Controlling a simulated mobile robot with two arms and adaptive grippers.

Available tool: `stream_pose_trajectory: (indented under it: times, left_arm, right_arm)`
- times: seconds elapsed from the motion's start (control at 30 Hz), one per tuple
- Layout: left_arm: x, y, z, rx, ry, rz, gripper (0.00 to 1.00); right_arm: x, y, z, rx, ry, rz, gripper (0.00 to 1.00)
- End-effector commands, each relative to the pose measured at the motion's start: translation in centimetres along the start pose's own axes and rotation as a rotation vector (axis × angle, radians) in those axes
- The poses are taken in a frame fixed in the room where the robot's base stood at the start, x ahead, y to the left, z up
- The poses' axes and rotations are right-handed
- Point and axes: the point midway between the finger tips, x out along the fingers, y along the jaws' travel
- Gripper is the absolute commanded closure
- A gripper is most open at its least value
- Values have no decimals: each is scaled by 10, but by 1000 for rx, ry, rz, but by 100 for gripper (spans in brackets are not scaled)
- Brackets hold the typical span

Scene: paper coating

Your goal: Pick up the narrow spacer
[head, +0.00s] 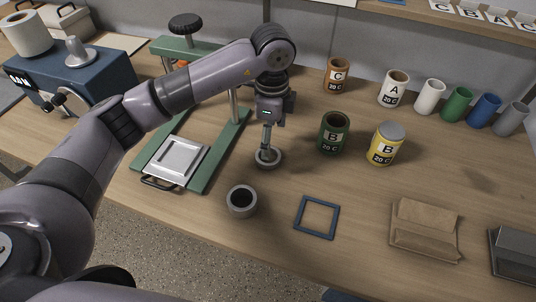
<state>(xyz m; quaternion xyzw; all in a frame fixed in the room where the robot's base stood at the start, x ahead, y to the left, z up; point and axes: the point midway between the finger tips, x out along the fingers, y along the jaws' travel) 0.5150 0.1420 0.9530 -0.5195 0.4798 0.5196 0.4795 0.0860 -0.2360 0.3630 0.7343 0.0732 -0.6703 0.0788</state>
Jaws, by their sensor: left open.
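Two grey round ring-like pieces stand on the wooden table in the head view. The smaller, lower one (268,163), which looks like the narrow spacer, is under my left gripper. The larger one (241,211) has a dark hollow centre and stands nearer the front edge. My left gripper (267,151) points straight down with its fingertips open at the smaller ring. The fingers hide part of this ring, and I cannot tell whether they touch it. My right gripper is not in view.
A green press frame (218,160) with a metal plate (175,159) stands left of the gripper. A blue square frame (302,217) and brown paper packet (425,228) lie in front.

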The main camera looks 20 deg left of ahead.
Motion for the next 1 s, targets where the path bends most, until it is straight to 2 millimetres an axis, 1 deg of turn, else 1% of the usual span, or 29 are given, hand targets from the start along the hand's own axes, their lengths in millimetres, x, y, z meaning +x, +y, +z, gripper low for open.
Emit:
stream_pose_trajectory:
  times: [0.03,0.1,0.27,0.43,0.5,0.6,0.7,0.87,1.0]
  left_arm:
    - [6,0,0,0,-2,2,20]
    - [13,0,0,1,0,1,20]
    - [23,-1,2,-1,-1,1,20]
    - [46,-4,8,-2,-3,4,20]
    - [57,-4,8,-1,-1,3,20]
    - [67,-4,7,1,-1,1,20]
    - [71,-4,7,1,0,0,20]
    - [71,-4,7,1,0,0,20]
    - [70,-4,7,1,0,0,29]
  right_arm:
    - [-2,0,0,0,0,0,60]
    - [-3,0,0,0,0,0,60]
    - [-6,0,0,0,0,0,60]
    - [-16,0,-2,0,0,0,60]
    - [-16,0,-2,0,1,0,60]
    - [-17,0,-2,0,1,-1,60]
    - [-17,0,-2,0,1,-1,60]
    - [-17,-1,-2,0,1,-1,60]
    - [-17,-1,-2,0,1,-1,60]
